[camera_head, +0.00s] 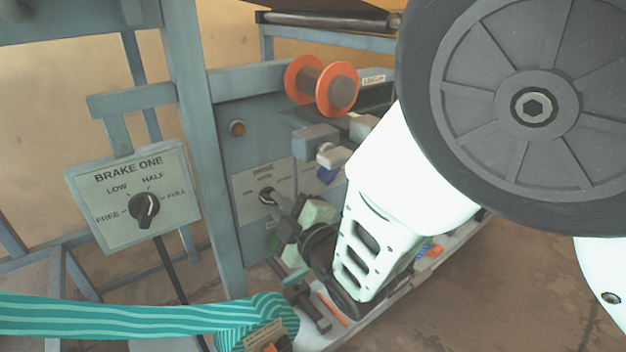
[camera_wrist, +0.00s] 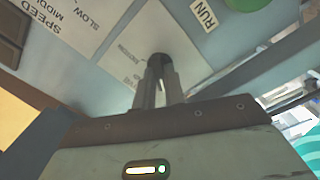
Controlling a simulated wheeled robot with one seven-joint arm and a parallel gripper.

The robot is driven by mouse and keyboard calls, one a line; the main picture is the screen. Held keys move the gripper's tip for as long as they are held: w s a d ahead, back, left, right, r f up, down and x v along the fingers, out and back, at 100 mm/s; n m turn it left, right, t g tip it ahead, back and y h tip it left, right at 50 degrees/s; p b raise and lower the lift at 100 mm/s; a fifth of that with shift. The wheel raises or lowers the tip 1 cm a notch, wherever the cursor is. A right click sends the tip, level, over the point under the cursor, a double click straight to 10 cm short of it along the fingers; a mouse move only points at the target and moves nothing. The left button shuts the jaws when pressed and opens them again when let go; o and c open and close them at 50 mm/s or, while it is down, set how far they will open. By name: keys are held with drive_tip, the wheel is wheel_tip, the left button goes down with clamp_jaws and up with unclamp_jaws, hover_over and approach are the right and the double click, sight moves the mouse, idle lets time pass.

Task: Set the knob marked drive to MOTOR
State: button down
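The drive knob (camera_head: 266,195) is a small dark knob on a pale plate (camera_head: 247,184) on the blue-grey machine panel. The heading on the plate looks like DRIVE; the smaller position words are hard to read. My gripper (camera_head: 276,202) reaches the knob from the lower right. In the wrist view the dark knob (camera_wrist: 161,60) sits between the tips of my two grey fingers (camera_wrist: 160,76), which are close together and appear shut on it. The fingers cover much of the knob, so I cannot tell which position it points to.
A BRAKE ONE plate (camera_head: 110,220) with its own black knob (camera_head: 144,209) stands at left. An orange spool (camera_head: 337,90) and grey blocks (camera_head: 316,139) are close above my wrist. A SPEED plate (camera_wrist: 85,22), a RUN label (camera_wrist: 204,15) and a green button (camera_wrist: 246,3) are nearby.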

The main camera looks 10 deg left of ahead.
drive_tip(key=shift+m, duration=0.5)
drive_tip(key=m+b, duration=0.4)
drive_tip(key=m, duration=0.8)
drive_tip(key=shift+f, duration=0.1)
drive_tip(key=m+b, duration=0.1)
drive_tip(key=m, duration=1)
idle(0.5)
drive_tip(key=c, duration=1.5)
unclamp_jaws()
drive_tip(key=shift+o, duration=0.2)
